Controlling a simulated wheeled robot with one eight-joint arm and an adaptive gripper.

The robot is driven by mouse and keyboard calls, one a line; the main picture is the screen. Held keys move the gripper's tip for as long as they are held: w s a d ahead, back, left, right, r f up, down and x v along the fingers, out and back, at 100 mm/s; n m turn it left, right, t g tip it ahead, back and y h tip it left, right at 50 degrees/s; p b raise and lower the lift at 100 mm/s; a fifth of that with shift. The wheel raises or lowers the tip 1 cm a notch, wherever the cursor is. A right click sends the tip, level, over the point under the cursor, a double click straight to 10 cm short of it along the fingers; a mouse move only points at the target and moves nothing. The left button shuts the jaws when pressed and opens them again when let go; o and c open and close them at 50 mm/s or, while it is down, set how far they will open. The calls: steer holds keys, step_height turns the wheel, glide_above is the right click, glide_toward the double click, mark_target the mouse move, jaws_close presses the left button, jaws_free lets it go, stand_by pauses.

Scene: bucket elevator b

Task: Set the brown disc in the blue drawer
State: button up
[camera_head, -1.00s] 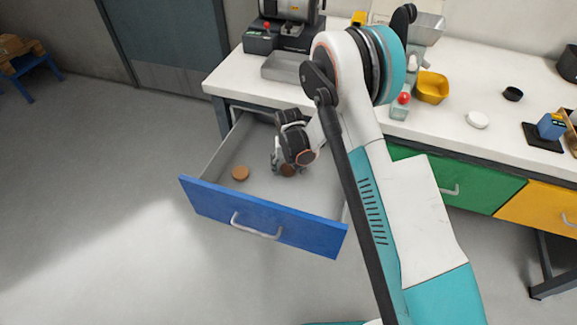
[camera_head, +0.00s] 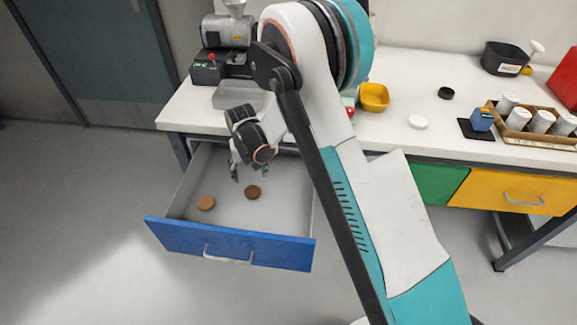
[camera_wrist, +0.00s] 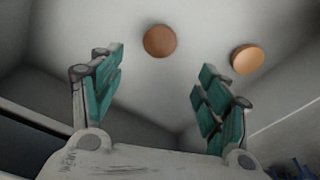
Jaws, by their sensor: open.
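The blue drawer (camera_head: 230,246) is pulled out below the white counter. A darker brown disc (camera_head: 253,192) lies flat on its floor near the middle, and it also shows in the wrist view (camera_wrist: 159,41). A lighter tan-brown disc (camera_head: 205,203) lies to its left, and the wrist view shows it too (camera_wrist: 248,59). My gripper (camera_head: 246,173) is open and empty above the back part of the drawer, apart from both discs. In the wrist view its teal-padded fingers (camera_wrist: 158,98) are spread, with nothing between them.
The counter (camera_head: 395,140) holds a machine (camera_head: 228,45), a clear tray (camera_head: 238,96), a yellow bin (camera_head: 374,97), a white disc (camera_head: 418,122), a black ring (camera_head: 446,93) and a crate of white cylinders (camera_head: 540,124). The green (camera_head: 438,183) and yellow (camera_head: 505,192) drawers are shut.

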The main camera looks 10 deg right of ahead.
steer(key=s+d+r+t, duration=0.1)
steer(key=s+d+r, duration=0.25)
steer(key=r, duration=0.45)
steer(key=s+d+r+t, duration=0.1)
steer(key=s+d+r, duration=0.25)
steer(key=r, duration=0.55)
steer(key=s+d+r+t, duration=0.1)
steer(key=s+d+r, duration=0.25)
steer(key=r, duration=0.45)
steer(key=s+d+r+t, duration=0.1)
steer(key=s+d+r, duration=0.1)
steer(key=s, duration=0.4)
steer(key=s+d+r+t, duration=0.1)
steer(key=s+d+r, duration=0.1)
steer(key=s, duration=0.5)
steer(key=s+d+r, duration=0.2)
steer(key=s+d, duration=0.2)
steer(key=s, duration=0.2)
steer(key=shift+s+d+m+t, duration=0.25)
steer(key=shift+s+m+t, duration=0.05)
steer(key=shift+s+t, duration=0.1)
